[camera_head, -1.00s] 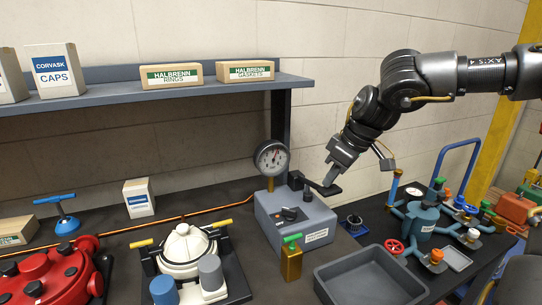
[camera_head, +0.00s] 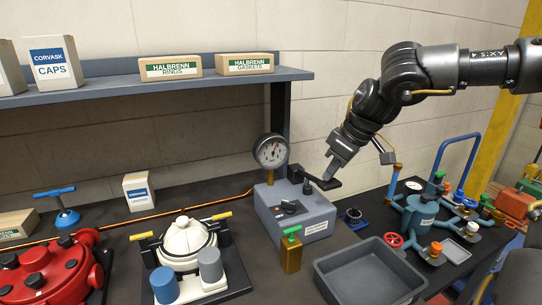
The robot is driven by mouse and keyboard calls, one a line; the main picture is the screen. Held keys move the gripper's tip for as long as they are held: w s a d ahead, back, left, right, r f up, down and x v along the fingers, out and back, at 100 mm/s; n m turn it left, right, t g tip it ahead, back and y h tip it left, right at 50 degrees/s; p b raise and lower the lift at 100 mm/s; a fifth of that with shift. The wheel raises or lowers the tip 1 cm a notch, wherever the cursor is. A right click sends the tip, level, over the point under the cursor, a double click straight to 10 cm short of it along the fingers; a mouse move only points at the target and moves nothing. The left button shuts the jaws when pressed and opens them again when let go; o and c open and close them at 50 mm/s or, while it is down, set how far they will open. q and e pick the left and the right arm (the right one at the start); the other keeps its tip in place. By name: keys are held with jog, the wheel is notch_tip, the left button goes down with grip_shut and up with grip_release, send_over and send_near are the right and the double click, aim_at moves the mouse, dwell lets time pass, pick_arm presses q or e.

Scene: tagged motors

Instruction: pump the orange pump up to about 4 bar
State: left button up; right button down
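A grey-blue pump box (camera_head: 290,213) stands at the back of the dark bench. Its body does not look orange; an orange-brown line runs to it from the left. A round gauge (camera_head: 271,151) stands on it; its needle points near the top, but the scale is too small to read. A black lever (camera_head: 306,178) reaches right from a post on the box. My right gripper (camera_head: 328,175) comes down from the upper right, its fingertips at the lever's outer end. Whether they are closed around the lever is unclear. My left gripper is out of view.
A grey tray (camera_head: 370,270) and a brass-coloured bottle with a green top (camera_head: 290,250) stand in front of the box. A white domed unit (camera_head: 187,243) and a red motor (camera_head: 48,268) are left. A blue valved unit (camera_head: 418,215) is right. A shelf (camera_head: 120,88) with boxes hangs behind.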

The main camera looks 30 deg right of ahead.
aim_at(338, 180)
jog(key=shift+f+b, duration=0.65)
jog(key=shift+f, duration=0.3)
jog(key=shift+s+d+f+b, duration=0.1)
jog(key=shift+d+f+b, duration=0.5)
jog(key=shift+f, duration=0.3)
jog(key=shift+s+d+f, duration=0.1)
jog(key=shift+d+f, duration=0.05)
jog(key=shift+d, duration=0.15)
jog(key=r, duration=0.1)
jog(key=a+r+p, duration=0.1)
jog(key=r, duration=0.1)
jog(key=a+r+p, duration=0.1)
jog(key=shift+w+r, duration=0.3)
jog(key=shift+r, duration=0.05)
jog(key=shift+d+r+p, duration=0.1)
jog(key=shift+d+p, duration=0.05)
jog(key=shift+p, duration=0.2)
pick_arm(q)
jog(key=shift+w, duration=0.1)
pick_arm(e)
jog(key=shift+r, duration=0.1)
jog(key=shift+r+p, duration=1.8)
jog(key=shift+r, duration=0.75)
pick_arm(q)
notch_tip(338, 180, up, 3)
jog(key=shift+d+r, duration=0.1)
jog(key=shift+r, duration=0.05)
